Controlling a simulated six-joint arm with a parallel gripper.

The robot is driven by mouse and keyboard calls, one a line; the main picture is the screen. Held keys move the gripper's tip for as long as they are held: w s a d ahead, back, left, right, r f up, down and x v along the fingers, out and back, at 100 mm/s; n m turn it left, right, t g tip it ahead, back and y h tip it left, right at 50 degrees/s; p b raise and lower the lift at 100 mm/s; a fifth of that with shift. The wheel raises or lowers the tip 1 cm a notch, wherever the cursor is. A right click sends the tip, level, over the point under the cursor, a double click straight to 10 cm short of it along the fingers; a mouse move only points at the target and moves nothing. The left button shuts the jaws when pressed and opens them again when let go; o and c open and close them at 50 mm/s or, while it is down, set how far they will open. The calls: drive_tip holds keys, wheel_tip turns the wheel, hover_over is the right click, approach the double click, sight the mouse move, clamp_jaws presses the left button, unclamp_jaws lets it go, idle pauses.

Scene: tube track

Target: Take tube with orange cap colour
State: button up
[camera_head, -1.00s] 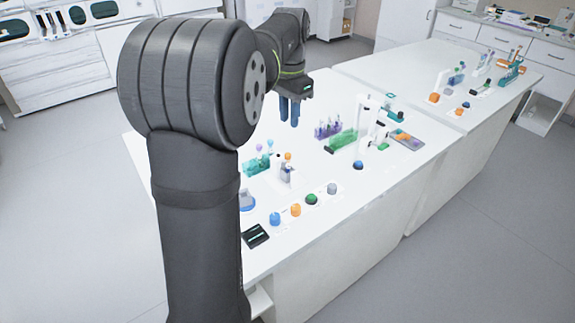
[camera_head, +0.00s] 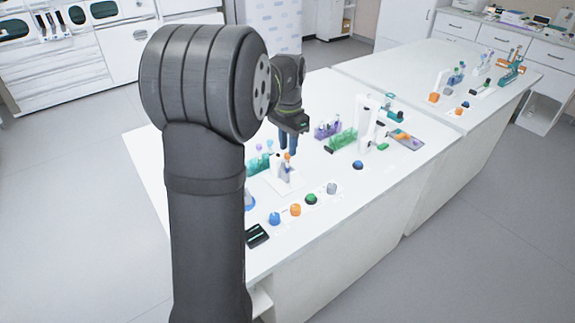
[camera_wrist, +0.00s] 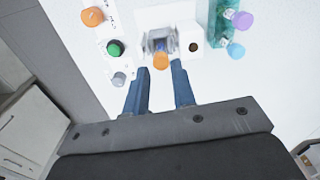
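The orange cap (camera_head: 288,156) tops a tube in a small white holder (camera_head: 284,182) on the near bench. In the wrist view the orange cap (camera_wrist: 160,61) sits just ahead of my fingertips, roughly centred between them. The tube body is mostly hidden below the cap. My gripper (camera_head: 288,151) points down above the holder. In the wrist view my gripper (camera_wrist: 160,66) has its two blue fingers apart with nothing between them. I cannot tell how far above the cap the fingertips are.
A teal rack (camera_wrist: 219,22) with purple- and blue-capped tubes stands right of the holder in the wrist view. An orange knob (camera_head: 296,209), a green knob (camera_head: 311,199) and others line the bench's front. A green rack (camera_head: 343,139) and a white stand (camera_head: 366,122) lie to the right.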

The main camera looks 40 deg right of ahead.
sight(288, 158)
drive_tip(key=shift+f, duration=2.4)
drive_tip(key=c, duration=0.5)
drive_tip(key=shift+r, duration=0.15)
wheel_tip(288, 158, up, 4)
drive_tip(key=shift+r, duration=0.1)
drive_tip(key=s+d+r, duration=0.1)
drive_tip(key=s+r, duration=0.1)
drive_tip(key=s, duration=0.1)
drive_tip(key=s+r, duration=0.2)
drive_tip(key=s, duration=0.2)
drive_tip(key=s+d+r, duration=0.1)
drive_tip(key=s+r, duration=0.1)
drive_tip(key=s, duration=0.2)
drive_tip(key=shift+s+d+r, duration=0.15)
drive_tip(key=shift+d+r, duration=0.1)
drive_tip(key=shift+d, duration=0.05)
